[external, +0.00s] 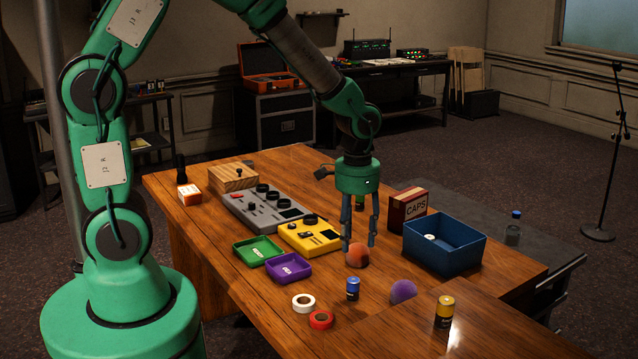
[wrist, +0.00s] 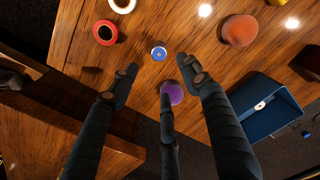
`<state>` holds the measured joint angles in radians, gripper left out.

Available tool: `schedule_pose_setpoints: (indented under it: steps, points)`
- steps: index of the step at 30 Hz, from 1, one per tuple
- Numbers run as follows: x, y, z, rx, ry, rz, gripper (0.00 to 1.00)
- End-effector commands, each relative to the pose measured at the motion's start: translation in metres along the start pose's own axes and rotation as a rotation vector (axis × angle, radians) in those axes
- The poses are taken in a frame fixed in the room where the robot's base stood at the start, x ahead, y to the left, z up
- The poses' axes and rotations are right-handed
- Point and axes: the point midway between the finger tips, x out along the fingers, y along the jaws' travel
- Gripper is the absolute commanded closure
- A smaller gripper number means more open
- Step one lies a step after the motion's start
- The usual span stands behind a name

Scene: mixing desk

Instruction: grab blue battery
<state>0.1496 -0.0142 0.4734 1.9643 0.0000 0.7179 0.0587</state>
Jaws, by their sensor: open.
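The blue battery (external: 353,288) stands upright on the wooden desk (external: 385,320). In the wrist view the blue battery (wrist: 159,54) shows from above as a small blue circle with a pale centre, just beyond the fingertips. My gripper (external: 359,243) points down above the desk. In the external view it is higher and farther back than the battery, with a gap between them. In the wrist view my gripper (wrist: 160,76) has its fingers spread, with nothing between them. It is open and empty.
A purple ball (external: 402,291) and a yellow-black battery (external: 444,312) are right of the blue battery. Red tape (external: 321,319) and white tape (external: 303,303) lie left. An orange ball (external: 357,256) is behind, near a blue bin (external: 443,258). Purple tray (external: 288,268) is farther left.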

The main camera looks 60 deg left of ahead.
Motion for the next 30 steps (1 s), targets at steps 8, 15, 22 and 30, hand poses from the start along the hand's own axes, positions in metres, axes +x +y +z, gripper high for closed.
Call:
schedule_pose_setpoints:
  steps: [8, 15, 22, 30]
  points:
    - [0.005, 0.000, 0.001, 0.000, -0.001, 0.000, 0.53]
    - [0.033, 0.000, 0.001, 0.000, -0.003, 0.000, 0.53]
    - [0.067, 0.000, 0.001, 0.000, -0.002, 0.000, 0.53]
    - [0.086, 0.000, 0.001, 0.000, 0.000, 0.000, 0.53]
